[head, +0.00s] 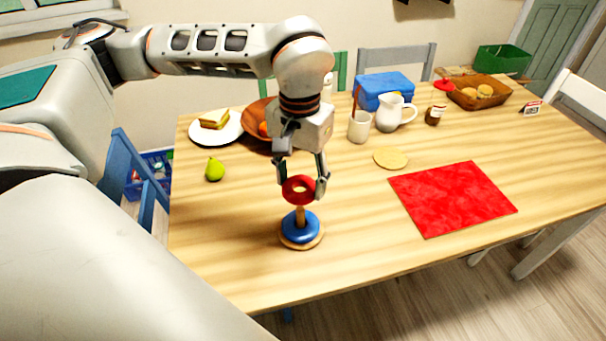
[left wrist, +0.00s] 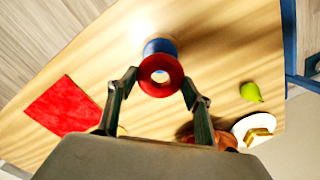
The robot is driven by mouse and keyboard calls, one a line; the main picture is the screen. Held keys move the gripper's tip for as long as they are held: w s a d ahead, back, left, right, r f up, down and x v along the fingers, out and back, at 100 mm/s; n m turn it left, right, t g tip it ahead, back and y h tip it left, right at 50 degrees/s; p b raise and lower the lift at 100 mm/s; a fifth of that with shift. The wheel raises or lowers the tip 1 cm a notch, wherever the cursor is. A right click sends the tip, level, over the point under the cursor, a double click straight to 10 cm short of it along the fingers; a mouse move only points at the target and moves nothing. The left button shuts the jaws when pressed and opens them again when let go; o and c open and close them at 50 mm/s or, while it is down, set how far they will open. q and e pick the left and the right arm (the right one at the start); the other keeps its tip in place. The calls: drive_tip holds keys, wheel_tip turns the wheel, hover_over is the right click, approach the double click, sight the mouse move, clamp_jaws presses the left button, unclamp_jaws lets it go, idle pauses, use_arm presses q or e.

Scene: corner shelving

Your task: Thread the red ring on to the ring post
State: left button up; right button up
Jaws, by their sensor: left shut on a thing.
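The red ring (head: 299,200) is held between the fingers of my left gripper (head: 301,190), which is shut on it. The ring post (head: 300,215) stands upright on a round wooden base, with a blue ring (head: 299,232) around its lower part. In the head view the red ring appears just above the post's top; whether the post's tip is inside its hole I cannot tell. In the left wrist view the red ring (left wrist: 161,87) sits between the fingertips and partly covers the blue ring (left wrist: 160,46). My right gripper is not in view.
A green pear (head: 214,169), a plate with a sandwich (head: 230,133) and a brown bowl (head: 255,118) lie to the left and behind. A red cloth (head: 460,200), a round mat (head: 390,158), a mug (head: 359,128) and a white pitcher (head: 390,115) are to the right. The table front is clear.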

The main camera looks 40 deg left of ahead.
use_arm(q)
wheel_tip(320, 180, down, 2)
drive_tip(key=shift+f+b, duration=0.1)
drive_tip(key=shift+b, duration=0.5)
drive_tip(key=shift+f+b, duration=0.35)
drive_tip(key=shift+f, duration=0.1)
drive_tip(key=shift+w+f+b, duration=0.1)
drive_tip(key=shift+f+b, duration=0.2)
drive_tip(key=shift+f, duration=1.4)
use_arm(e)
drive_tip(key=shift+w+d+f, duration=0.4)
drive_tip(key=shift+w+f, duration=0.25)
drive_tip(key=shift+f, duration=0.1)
use_arm(q)
drive_tip(key=shift+p, duration=0.45)
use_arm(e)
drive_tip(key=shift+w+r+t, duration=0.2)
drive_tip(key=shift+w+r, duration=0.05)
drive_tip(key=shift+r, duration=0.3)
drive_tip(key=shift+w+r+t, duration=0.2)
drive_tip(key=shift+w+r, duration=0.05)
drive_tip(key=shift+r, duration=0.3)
use_arm(q)
drive_tip(key=o, duration=1)
